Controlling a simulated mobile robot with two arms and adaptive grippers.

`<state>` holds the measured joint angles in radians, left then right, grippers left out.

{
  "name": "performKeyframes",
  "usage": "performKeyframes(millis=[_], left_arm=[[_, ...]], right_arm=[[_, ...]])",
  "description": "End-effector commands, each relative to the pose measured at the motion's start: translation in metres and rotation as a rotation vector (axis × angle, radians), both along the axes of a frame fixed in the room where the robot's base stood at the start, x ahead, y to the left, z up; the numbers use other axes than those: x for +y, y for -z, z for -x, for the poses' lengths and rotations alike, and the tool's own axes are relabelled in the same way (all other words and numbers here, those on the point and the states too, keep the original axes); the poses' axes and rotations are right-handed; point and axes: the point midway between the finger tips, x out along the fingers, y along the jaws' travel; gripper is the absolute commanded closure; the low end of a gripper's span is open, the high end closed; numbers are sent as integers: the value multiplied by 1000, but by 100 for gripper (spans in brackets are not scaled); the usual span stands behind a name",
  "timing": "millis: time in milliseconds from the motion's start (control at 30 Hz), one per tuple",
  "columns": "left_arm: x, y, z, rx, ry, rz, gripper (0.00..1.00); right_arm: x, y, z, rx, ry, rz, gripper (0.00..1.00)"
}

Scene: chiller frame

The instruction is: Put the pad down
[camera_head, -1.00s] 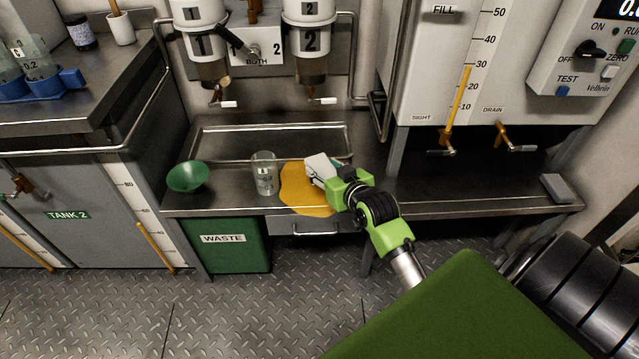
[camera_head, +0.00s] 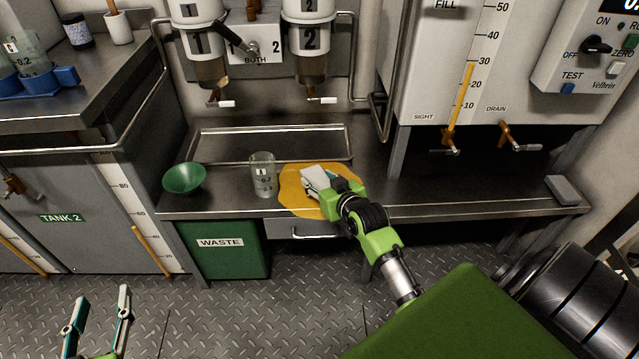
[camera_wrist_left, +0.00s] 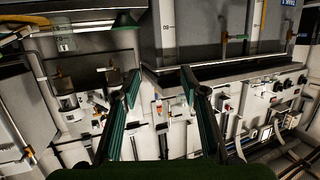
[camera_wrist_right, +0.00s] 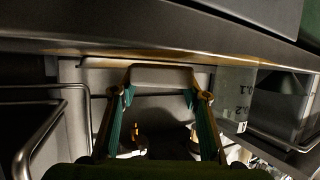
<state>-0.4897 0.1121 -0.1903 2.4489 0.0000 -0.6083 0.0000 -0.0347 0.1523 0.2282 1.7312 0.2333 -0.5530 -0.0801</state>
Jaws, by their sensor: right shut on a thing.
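A pale grey-white pad (camera_head: 315,175) is over the yellow-orange spill (camera_head: 293,199) on the steel bench. My right gripper (camera_head: 326,184) is shut on it from the front right. In the right wrist view the pad (camera_wrist_right: 161,76) spans the gap between the two fingertips. Whether its underside touches the bench is hidden. My left gripper (camera_head: 101,296) is at the lower left, in front of the bench and above the floor. It is open and empty, and its spread fingers show in the left wrist view (camera_wrist_left: 160,88).
A clear beaker (camera_head: 263,176) stands just left of the spill, with a green funnel (camera_head: 185,179) further left. A grey block (camera_head: 563,189) lies at the bench's right end. A shallow tray (camera_head: 215,148) is behind. The bench right of my right gripper is mostly clear.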

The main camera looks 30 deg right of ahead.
Motion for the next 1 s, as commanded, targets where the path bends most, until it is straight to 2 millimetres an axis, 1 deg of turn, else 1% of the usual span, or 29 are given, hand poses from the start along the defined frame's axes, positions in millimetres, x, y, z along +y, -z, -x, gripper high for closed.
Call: performKeyframes(millis=[100,367,567,600,633,667,1000], left_arm=[[-1,-6,-2,-27,2,8,60],[-1,-6,-2,-28,2,7,60],[-2,-8,-2,-39,2,9,60],[-2,-9,-3,-41,2,10,60],[-2,-9,-3,-41,2,10,60],[-2,-9,-3,-41,2,10,60],[-2,-9,-3,-40,2,10,60]], right_arm=[[0,2,0,0,0,0,72],[0,2,0,0,0,0,72],[0,8,0,1,0,1,72],[0,8,0,0,1,1,53],[0,8,0,0,1,1,45],[0,8,0,0,0,1,41],[0,7,0,0,0,0,41]])
